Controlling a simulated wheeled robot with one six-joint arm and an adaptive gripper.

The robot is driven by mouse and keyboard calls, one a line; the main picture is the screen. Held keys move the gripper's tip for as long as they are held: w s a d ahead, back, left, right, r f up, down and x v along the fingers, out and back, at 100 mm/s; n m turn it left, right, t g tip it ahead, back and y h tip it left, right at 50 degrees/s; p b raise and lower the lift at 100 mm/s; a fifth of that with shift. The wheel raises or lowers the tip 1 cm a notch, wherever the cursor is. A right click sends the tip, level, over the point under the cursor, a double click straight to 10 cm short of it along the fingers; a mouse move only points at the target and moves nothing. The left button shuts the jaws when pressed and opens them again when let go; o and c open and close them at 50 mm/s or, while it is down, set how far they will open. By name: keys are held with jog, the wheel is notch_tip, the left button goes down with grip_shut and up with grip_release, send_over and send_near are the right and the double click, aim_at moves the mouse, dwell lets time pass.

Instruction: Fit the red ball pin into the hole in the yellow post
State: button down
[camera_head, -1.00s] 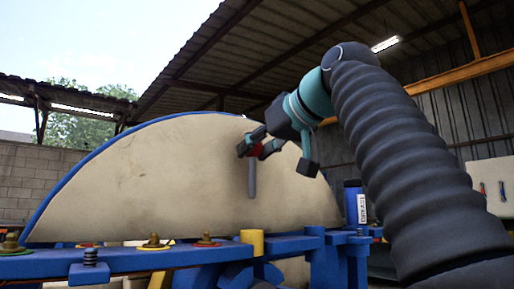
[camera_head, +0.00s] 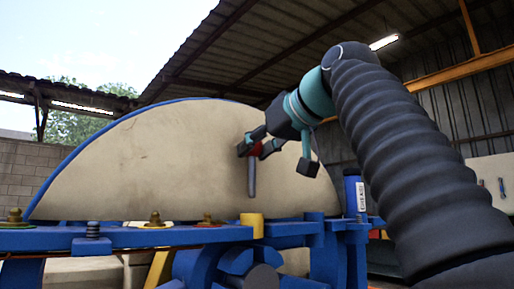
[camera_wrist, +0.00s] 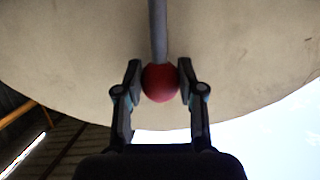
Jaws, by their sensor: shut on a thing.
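My gripper (camera_head: 258,149) is shut on the red ball of the pin (camera_head: 252,178), whose grey shaft hangs straight down in the head view. In the wrist view the red ball (camera_wrist: 160,84) sits between the two fingertips and the shaft runs away to the top of the picture. The yellow post (camera_head: 253,225) is a short cylinder standing on the blue frame. The pin's lower tip is above the post's top with a gap between them, close to in line in the head view. The hole in the post is not visible from here.
A large beige half-disc (camera_head: 150,165) with a blue rim stands behind the pin. The blue frame (camera_head: 130,237) carries several bolts, one of them a brass-coloured bolt (camera_head: 155,219). A blue canister (camera_head: 354,195) stands to the right of the post.

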aim_at(254, 193)
jog(key=shift+f+b, duration=0.9)
jog(key=shift+f, duration=0.15)
jog(key=shift+f+b, duration=0.3)
jog(key=shift+f, duration=0.05)
jog(key=shift+f+b, duration=0.35)
jog(key=shift+f+b, duration=2.15)
jog(key=shift+f, duration=0.2)
jog(key=shift+f+b, duration=0.5)
jog(key=shift+f, duration=0.6)
jog(key=c, duration=0.6)
grip_release()
jog(key=v, duration=1.2)
